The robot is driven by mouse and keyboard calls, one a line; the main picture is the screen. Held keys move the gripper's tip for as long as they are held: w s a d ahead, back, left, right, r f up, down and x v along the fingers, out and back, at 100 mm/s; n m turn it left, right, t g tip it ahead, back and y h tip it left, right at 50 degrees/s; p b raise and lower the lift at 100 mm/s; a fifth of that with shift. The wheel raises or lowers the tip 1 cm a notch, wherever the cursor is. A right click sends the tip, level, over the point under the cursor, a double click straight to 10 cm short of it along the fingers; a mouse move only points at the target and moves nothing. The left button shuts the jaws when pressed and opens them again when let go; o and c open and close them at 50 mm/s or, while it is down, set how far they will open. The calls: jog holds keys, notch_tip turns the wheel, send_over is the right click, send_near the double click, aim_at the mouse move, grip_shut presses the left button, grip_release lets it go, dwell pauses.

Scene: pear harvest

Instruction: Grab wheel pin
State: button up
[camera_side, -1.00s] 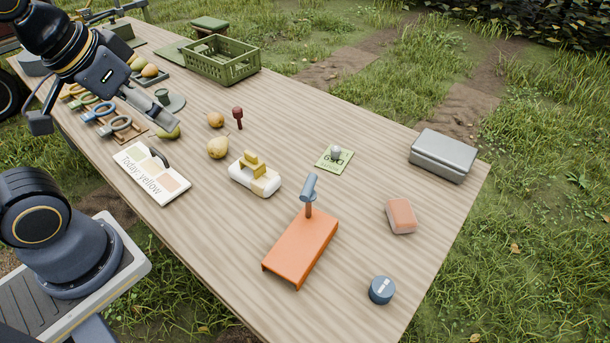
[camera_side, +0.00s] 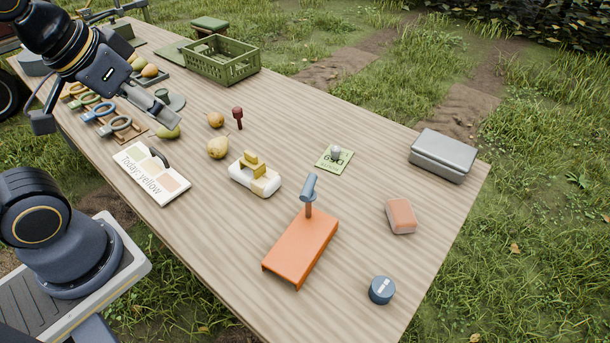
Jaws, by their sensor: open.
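A small red pin-like piece (camera_side: 237,113) stands upright on the table, right of my gripper; I cannot tell for sure whether it is the wheel pin. My gripper (camera_side: 173,119) is at the upper left, pointing down and right, above or near a green pear (camera_side: 168,132). Its jaws are open, seen nearly edge-on, with nothing visibly held. An orange stand (camera_side: 300,250) in front carries a blue-grey cylinder (camera_side: 310,186) on a brown post, which is another pin-like shape.
Yellow pears (camera_side: 218,148) and a white-and-yellow block (camera_side: 255,174) lie mid-table. A sign reading "Today: yellow" (camera_side: 140,178) lies left. A green crate (camera_side: 222,66), coloured rings (camera_side: 104,112), a metal box (camera_side: 443,155), an orange block (camera_side: 401,216) and a blue knob (camera_side: 382,290) stand around.

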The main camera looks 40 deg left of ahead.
jog(key=w+a+r+n+t, duration=0.25)
jog(key=w+r, duration=0.55)
jog(key=w, duration=0.5)
jog(key=n+g+y, duration=0.3)
jog(key=n+g, duration=0.1)
jog(key=g, duration=0.1)
send_over(236, 109)
jog(key=s+d, duration=0.4)
jog(key=s, duration=0.1)
notch_tip(236, 109, down, 25)
jog(key=shift+h, duration=0.3)
jog(key=x, duration=1)
jog(key=shift+w+a, duration=0.2)
jog(key=shift+w, duration=0.2)
jog(key=shift+t, duration=0.25)
jog(key=x, duration=0.6)
jog(key=shift+s+a+r, duration=0.1)
jog(key=shift+a, duration=0.15)
